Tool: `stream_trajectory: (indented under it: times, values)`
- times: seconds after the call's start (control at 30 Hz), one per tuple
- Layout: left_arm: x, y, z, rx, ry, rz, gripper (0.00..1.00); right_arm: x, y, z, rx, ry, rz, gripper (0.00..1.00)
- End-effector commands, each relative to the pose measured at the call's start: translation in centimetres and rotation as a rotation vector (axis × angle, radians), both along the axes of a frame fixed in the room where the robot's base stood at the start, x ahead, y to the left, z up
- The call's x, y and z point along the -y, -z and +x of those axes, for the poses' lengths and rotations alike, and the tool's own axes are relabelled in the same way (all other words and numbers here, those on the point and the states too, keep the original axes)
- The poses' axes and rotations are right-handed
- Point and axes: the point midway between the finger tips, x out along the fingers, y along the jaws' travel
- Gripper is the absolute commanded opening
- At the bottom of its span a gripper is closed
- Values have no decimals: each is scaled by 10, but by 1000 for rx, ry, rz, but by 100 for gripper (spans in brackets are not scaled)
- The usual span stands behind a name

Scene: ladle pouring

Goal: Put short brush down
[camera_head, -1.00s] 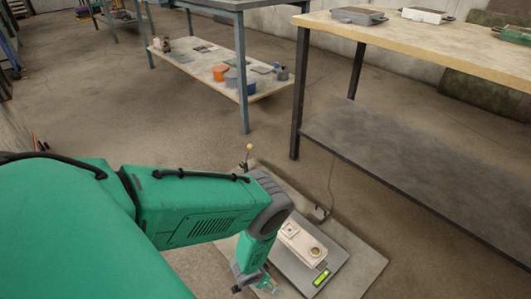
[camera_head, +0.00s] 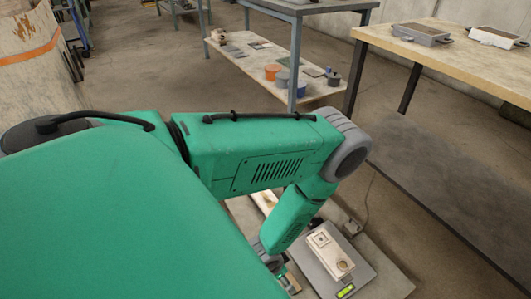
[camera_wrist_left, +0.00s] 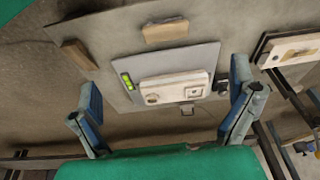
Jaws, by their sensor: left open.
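I cannot make out a brush in either view. In the left wrist view my left gripper (camera_wrist_left: 166,88) is open, its two blue-padded fingers wide apart with nothing held between them. Past the fingers, a grey scale (camera_wrist_left: 205,58) with a green display bears a pale block (camera_wrist_left: 175,88) with a round hole and a square mark. The scale (camera_head: 318,268) and block (camera_head: 330,250) also show in the head view, right of my green left arm. That arm hides much of the floor board there. My right gripper is not in view.
Two brown blocks (camera_wrist_left: 166,31) (camera_wrist_left: 77,56) lie on the board around the scale. A pale mould in a dark frame (camera_wrist_left: 292,50) is at the wrist view's right. In the head view, a wooden-topped table (camera_head: 470,55) stands right and a metal shelf table (camera_head: 262,55) behind.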

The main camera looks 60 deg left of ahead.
Motion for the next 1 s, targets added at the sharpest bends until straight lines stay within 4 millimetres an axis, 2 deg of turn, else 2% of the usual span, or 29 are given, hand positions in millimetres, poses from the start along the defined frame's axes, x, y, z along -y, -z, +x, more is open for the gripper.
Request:
stream_trajectory:
  times: [0.03, 0.2, 0.33, 0.4, 0.5, 0.8, 0.87, 1.0]
  values:
    - [6, -29, -8, -30, -6, 0, 100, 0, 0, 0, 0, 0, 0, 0]
    - [23, -112, -52, -138, -2, 1, 100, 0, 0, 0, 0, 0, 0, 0]
    - [31, -156, -81, -196, 13, 1, 100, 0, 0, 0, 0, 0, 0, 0]
    - [33, -170, -90, -214, 18, 0, 100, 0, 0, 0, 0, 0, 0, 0]
    - [34, -178, -97, -227, 23, 1, 100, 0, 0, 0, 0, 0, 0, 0]
    - [34, -180, -98, -228, 23, 1, 100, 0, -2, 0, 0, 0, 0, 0]
    - [34, -183, -98, -228, 23, 1, 100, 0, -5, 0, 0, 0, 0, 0]
    - [34, -205, -97, -229, 22, 1, 100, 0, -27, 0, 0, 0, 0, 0]
